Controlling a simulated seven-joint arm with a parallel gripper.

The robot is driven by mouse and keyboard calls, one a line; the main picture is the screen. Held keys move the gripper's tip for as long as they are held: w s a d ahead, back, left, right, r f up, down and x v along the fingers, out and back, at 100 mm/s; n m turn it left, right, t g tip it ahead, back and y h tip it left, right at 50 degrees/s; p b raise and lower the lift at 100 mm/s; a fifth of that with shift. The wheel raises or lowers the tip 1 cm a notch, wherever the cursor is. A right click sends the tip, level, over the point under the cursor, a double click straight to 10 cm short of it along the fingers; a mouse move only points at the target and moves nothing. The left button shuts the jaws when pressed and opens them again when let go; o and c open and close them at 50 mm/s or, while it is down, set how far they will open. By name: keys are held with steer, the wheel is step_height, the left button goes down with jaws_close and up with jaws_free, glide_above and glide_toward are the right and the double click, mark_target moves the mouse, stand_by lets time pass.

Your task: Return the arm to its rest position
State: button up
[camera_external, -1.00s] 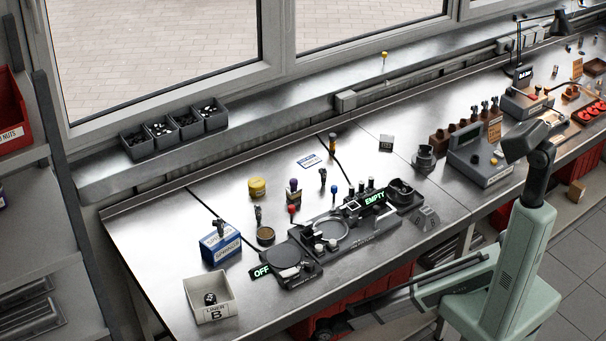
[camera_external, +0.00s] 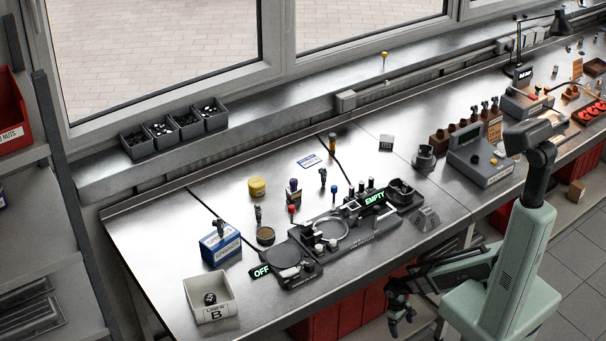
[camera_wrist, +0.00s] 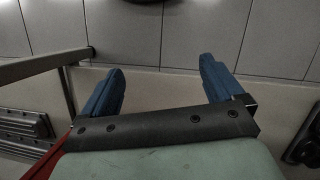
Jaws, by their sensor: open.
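My gripper (camera_external: 402,318) is in front of the bench's near edge, low and close to my own base, in the external view. In the wrist view my gripper (camera_wrist: 158,88) shows two blue fingers spread wide apart with nothing between them. Grey floor tiles and a pale strip lie beyond the fingers. The arm is folded, with the forearm beside my green base.
The steel bench (camera_external: 150,235) holds a black fixture (camera_external: 285,256) with OFF and EMPTY displays, a blue box (camera_external: 220,246) and a grey bin (camera_external: 211,300) marked B. Red bins (camera_external: 335,318) sit under the bench. Floor tiles (camera_external: 575,270) at right are clear.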

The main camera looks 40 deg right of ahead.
steer(key=s+d+r+m+g+y, duration=0.1)
steer(key=s+d+r+m+g, duration=0.1)
steer(key=s+d, duration=0.9)
steer(key=shift+s+r+m+g, duration=0.3)
steer(key=shift+s+r+g, duration=0.35)
steer(key=shift+s, duration=0.25)
steer(key=shift+f, duration=0.1)
